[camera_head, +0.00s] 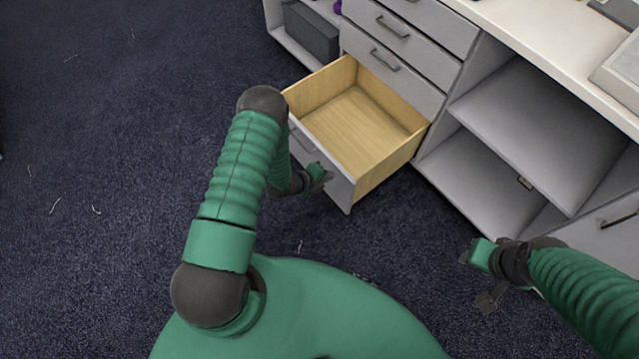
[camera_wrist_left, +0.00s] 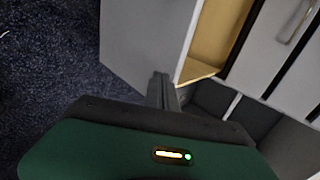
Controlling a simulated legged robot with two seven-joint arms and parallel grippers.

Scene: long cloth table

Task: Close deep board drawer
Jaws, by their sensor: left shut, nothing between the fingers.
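The deep drawer (camera_head: 357,121) is pulled far out of the lower cabinet. Its wooden inside is empty and its grey front (camera_head: 338,187) faces me. My left gripper (camera_head: 322,176) is at the right part of that front, shut and empty. In the left wrist view the shut fingers (camera_wrist_left: 162,88) overlap the grey drawer front (camera_wrist_left: 145,40) near its edge; I cannot tell whether they touch it.
Shut drawers (camera_head: 392,30) with bar handles sit above the open one. Open grey shelves (camera_head: 535,125) stand to the right, and a dark box (camera_head: 311,32) lies in a compartment at the upper left.

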